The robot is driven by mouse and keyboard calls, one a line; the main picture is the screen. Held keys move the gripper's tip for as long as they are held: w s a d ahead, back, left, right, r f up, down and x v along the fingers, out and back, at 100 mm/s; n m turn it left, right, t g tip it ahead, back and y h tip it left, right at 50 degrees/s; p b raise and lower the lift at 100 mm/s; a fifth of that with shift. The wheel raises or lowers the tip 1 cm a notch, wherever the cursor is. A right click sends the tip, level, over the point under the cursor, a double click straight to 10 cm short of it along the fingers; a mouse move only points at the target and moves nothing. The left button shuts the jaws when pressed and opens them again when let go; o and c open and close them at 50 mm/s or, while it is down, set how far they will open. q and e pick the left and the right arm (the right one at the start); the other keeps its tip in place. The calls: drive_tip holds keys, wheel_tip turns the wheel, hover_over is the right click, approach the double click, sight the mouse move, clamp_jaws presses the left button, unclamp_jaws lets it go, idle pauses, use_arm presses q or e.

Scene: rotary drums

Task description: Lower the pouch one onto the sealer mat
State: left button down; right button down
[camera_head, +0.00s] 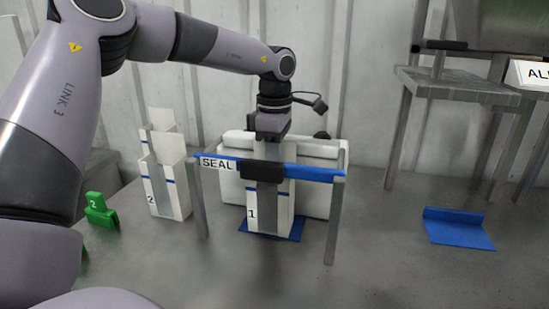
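Pouch one (284,217), a white upright pouch with a grey strip and the label 1, is over the blue sealer mat (299,229). Its base looks at or very close to the mat; I cannot tell if it touches. My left gripper (270,138) comes down from above and appears shut on the pouch's top edge. The sealer's blue bar (318,174), with a SEAL sign and a black block (262,171), crosses in front and hides the pouch's middle. My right gripper is not in view.
Pouch two (180,197) stands upright at the left, beside a green clip (100,211) marked 2. Grey posts (333,222) hold the bar. A white casing (318,196) is behind pouch one. A blue angled piece (458,228) lies at the right, with clear table between.

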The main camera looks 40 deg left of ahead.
use_arm(q)
drive_tip(key=c, duration=1.2)
unclamp_jaws()
drive_tip(key=shift+r, duration=0.1)
wheel_tip(320, 180, up, 6)
drive_tip(key=shift+r+p, duration=0.2)
drive_tip(key=shift+p, duration=0.1)
drive_tip(key=shift+s+r, duration=0.1)
drive_tip(key=shift+r, duration=0.25)
